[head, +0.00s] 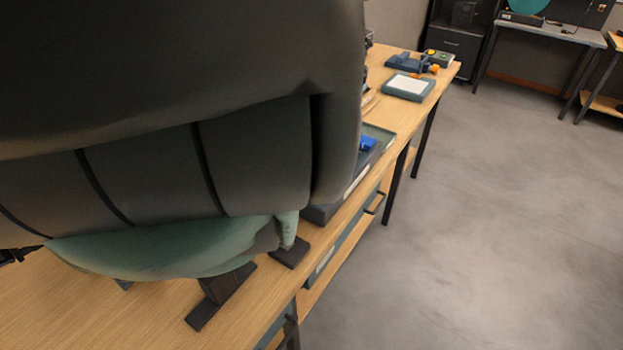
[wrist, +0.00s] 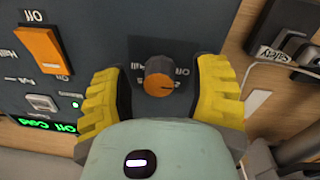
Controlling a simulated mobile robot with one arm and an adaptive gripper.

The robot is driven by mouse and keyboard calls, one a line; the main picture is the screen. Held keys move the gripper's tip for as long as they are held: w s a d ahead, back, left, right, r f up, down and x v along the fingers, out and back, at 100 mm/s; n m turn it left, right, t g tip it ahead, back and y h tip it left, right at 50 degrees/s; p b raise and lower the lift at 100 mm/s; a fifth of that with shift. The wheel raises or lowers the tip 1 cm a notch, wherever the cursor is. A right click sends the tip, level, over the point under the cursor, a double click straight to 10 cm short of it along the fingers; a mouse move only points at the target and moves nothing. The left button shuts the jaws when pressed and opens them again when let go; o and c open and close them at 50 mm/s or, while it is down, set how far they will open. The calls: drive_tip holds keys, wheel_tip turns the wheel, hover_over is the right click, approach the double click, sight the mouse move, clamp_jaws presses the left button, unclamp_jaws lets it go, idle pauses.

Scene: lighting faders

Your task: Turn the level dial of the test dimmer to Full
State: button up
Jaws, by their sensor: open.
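In the wrist view, the dial (wrist: 160,76) is a round knob with dark sides and an orange face. It stands on a dark panel (wrist: 100,30) with small, partly readable lettering around it. A dark pointer line shows on the right of its face. My gripper (wrist: 161,84) is open, with one yellow ribbed finger on each side of the dial. A gap shows between the dial and each finger. The dial does not show in the head view, where a large dark and teal shape covers the left.
The panel also bears an orange switch (wrist: 40,48), a small pale button (wrist: 41,103) and a green-lit display (wrist: 46,124). Dark boxes (wrist: 285,25) lie right of the panel.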

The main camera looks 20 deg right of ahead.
clamp_jaws()
idle(0.5)
